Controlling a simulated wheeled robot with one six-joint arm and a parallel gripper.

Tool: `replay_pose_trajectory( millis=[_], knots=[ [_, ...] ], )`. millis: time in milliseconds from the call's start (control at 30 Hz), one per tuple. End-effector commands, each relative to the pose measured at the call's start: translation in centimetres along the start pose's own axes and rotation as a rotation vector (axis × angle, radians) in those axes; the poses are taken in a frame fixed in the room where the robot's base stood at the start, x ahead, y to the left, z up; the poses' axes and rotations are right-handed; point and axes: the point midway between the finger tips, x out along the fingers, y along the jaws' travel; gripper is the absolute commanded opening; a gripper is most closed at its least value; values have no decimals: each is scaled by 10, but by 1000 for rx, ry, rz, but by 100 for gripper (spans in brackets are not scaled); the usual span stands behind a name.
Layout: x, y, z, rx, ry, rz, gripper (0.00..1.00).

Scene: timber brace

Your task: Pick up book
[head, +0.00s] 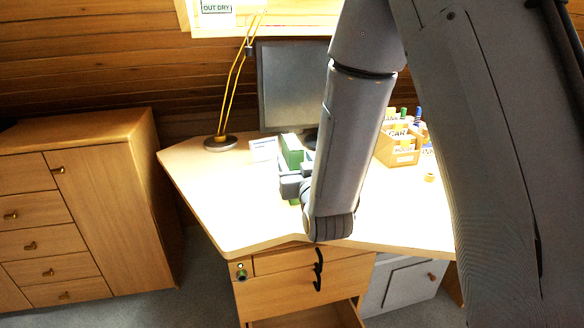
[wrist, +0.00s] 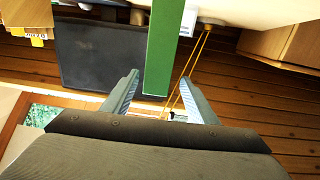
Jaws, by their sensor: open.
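The green book (head: 292,148) stands upright on the desk (head: 210,185), in front of the monitor and partly hidden by my gripper. My gripper (head: 290,172) is at the book, but my arm covers much of it in the head view. In the wrist view, the book (wrist: 163,45) shows as a tall green strip reaching down between the two fingers of my gripper (wrist: 160,78). The fingers are apart, with a visible gap on each side of the book in the picture. I cannot tell how deep the book sits between them.
A dark monitor (head: 290,85) stands behind the book. A yellow lamp (head: 221,140) and a small white card (head: 263,149) stand to the left. A box of labelled items (head: 400,152) is at the right. Drawers (head: 312,285) are below the desk. The desk's front left is clear.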

Motion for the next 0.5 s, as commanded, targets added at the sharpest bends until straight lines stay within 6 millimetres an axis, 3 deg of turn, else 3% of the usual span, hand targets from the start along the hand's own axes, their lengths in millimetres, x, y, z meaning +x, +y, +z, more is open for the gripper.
replay_pose_trajectory(
  millis=[500],
  knots=[
    [51,4,-3,0,18,3,53]
  ],
)
